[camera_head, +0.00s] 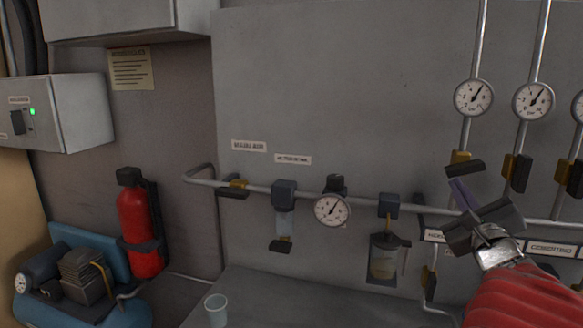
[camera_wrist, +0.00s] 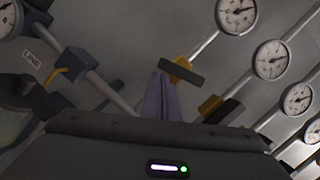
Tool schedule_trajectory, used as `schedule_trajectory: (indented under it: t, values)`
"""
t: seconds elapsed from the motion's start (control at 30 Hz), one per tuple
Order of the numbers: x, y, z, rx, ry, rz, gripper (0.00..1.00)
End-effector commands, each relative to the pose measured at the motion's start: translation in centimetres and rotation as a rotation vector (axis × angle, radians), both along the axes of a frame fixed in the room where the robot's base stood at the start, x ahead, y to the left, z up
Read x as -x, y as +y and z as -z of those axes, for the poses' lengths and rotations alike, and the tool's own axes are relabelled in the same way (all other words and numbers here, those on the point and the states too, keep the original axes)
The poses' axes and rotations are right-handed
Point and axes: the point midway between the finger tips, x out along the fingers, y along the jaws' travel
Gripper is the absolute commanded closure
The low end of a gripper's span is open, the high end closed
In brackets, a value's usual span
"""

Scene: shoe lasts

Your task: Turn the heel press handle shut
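The leftmost of the valves under the row of gauges has a yellow body and a dark bar handle (camera_head: 465,166). Its bar lies across its pipe. It also shows in the wrist view as a dark bar handle (camera_wrist: 182,72). A label below is partly hidden by my gripper, so I cannot confirm this is the heel press. My gripper (camera_head: 459,188) is just below this handle, its purple fingers pointing up toward it. In the wrist view the fingers (camera_wrist: 163,80) are together with nothing visible between them. The tips overlap the bar's left end in view; contact cannot be told.
The neighbouring valve handle (camera_head: 521,173) lies along its pipe, close to the right. Gauges (camera_head: 474,98) sit above. A horizontal pipe (camera_head: 262,188) with a regulator gauge (camera_head: 332,210) runs left. A cup (camera_head: 216,309) stands on the ledge; a fire extinguisher (camera_head: 139,225) hangs far left.

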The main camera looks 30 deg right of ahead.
Motion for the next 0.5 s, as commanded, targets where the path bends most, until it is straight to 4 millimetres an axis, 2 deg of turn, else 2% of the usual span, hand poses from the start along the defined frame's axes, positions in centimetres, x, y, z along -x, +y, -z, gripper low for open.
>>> schedule_trajectory:
  t: [0.5]
  values:
    - [-0.20,0.63,-0.59,0.002,0.000,0.003,1.00]
